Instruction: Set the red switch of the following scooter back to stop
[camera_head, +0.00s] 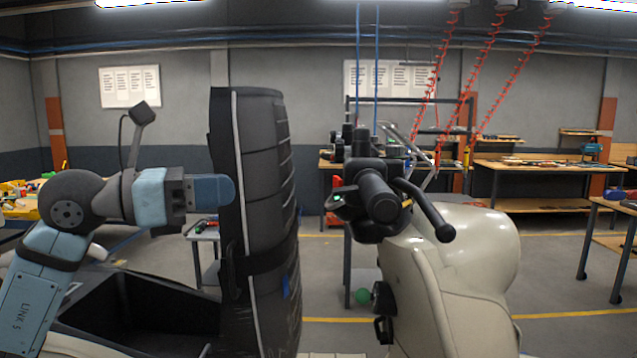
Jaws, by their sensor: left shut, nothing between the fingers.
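A cream scooter (471,250) stands at the right, with a black handlebar unit (374,198) and a black grip (426,210) pointing right and down. A small green-lit spot (338,199) shows on the left end of the handlebar unit. A red patch shows beside it, but I cannot tell whether it is the red switch or something behind. My left gripper (226,190) is shut and empty, pointing right, well left of the handlebar. It overlaps the edge of a tall black ribbed panel (262,170); I cannot tell whether they touch. My right gripper is not in view.
The tall black panel stands between my left gripper and the handlebar in the picture. A dark open box (150,305) lies below my left arm. Workbenches (545,166) line the back wall. Red coiled hoses (487,60) hang above. Open floor shows at the right.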

